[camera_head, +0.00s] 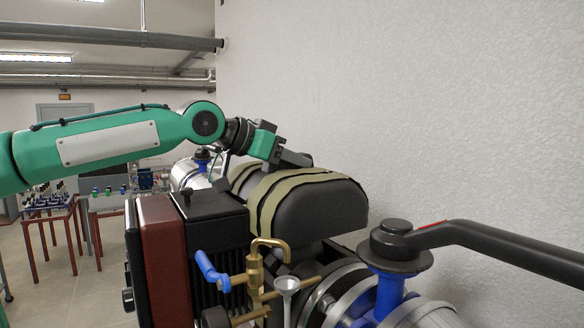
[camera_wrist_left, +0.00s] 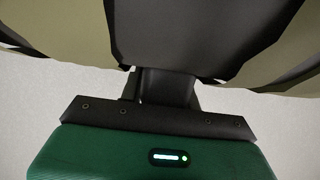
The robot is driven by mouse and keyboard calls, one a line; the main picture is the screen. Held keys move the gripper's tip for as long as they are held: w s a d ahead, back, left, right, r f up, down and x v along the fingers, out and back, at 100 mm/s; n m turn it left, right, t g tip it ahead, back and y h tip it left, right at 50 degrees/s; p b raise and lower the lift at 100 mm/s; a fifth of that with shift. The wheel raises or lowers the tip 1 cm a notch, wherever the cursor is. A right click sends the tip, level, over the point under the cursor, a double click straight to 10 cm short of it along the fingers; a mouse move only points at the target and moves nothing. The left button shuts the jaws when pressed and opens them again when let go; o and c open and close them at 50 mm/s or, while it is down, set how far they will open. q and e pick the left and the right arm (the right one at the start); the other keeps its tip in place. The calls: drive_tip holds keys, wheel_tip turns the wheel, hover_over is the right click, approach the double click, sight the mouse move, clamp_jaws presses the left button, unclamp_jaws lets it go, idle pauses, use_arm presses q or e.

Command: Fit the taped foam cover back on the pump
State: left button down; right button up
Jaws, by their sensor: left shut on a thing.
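The foam cover (camera_head: 322,208) is a dark grey rounded block with beige tape bands, in the middle of the head view. My left gripper (camera_head: 284,158) reaches in from the left at its top and is shut on it. In the left wrist view the cover (camera_wrist_left: 210,35) fills the top of the picture, with the gripper's jaws (camera_wrist_left: 166,88) at its near edge. The cover is above the pipework, behind the black finned block. I cannot make out the pump itself or whether the cover touches it. My right gripper is not in view.
A dark red and black finned block (camera_head: 168,262) stands in front on the left. A brass valve with a blue handle (camera_head: 212,270) and a funnel (camera_head: 286,287) are close in front. A large black lever (camera_head: 490,245) juts in from the right. A white wall (camera_head: 420,100) stands behind.

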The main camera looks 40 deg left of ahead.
use_arm(q)
drive_tip(key=shift+d+r, duration=0.15)
drive_tip(key=shift+r, duration=2.15)
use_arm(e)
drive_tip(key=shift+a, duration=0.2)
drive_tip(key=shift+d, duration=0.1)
use_arm(q)
drive_tip(key=shift+w, duration=0.1)
drive_tip(key=shift+f, duration=0.25)
